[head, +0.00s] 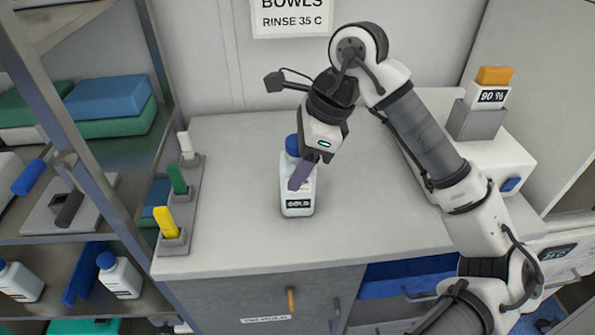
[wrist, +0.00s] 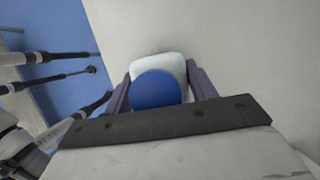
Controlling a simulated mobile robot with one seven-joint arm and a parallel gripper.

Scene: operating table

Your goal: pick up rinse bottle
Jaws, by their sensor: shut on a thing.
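The rinse bottle (head: 297,200) is white with a blue cap and a dark label at its base. In the head view it stands upright on the light grey worktop. My gripper (head: 301,176) comes down over it from above, with a purple finger across its front right side. In the wrist view the blue cap of the bottle (wrist: 156,90) and its white shoulder sit between the two purple fingers of my gripper (wrist: 160,88). The fingers are shut on the bottle. Whether its base touches the worktop cannot be told.
A grey holder (head: 187,205) with white, green and yellow pieces stands at the worktop's left. A box (head: 474,120) with an orange-topped container marked 90 % is at the right. A metal shelf (head: 120,155) with blue packs and white bottles stands left. The worktop (head: 375,215) around the bottle is clear.

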